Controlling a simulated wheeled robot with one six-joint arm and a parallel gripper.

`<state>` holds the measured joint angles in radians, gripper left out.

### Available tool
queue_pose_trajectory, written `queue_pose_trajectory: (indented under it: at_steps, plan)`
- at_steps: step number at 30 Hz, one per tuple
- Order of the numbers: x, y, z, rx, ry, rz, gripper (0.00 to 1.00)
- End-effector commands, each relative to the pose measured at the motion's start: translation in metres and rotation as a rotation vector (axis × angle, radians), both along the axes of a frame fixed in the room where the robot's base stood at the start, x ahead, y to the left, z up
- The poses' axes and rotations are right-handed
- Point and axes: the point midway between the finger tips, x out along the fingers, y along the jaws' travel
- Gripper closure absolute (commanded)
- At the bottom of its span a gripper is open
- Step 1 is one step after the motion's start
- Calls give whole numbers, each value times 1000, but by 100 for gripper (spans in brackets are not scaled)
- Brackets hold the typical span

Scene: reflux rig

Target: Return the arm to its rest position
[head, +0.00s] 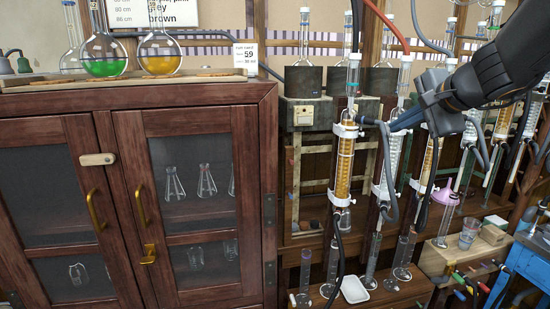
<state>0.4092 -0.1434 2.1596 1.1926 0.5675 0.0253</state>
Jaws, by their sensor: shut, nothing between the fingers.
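My arm reaches in from the upper right of the head view. My gripper (396,124) points left and is shut with nothing in it. Its tips are in front of the row of glass columns, close in the picture to a column with amber filling (345,160) and a column with pale coils (390,165). I cannot tell whether the tips touch any glass or tubing.
A wooden cabinet (190,118) with flasks on top stands at left. Measuring cylinders (305,270) and a white dish (355,289) stand below the columns. Grey hoses (393,200) hang close to my gripper. A blue stand (530,262) is at lower right.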

Motion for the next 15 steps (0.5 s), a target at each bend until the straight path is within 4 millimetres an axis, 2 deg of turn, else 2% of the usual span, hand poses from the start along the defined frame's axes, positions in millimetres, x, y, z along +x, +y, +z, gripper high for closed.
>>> queue_pose_trajectory:
  at_steps: [8,11,15]
  plan:
    - [-17,27,-51,-91,105,113,100]
    - [-28,39,-76,-140,158,174,100]
    - [-52,60,-121,-232,251,296,100]
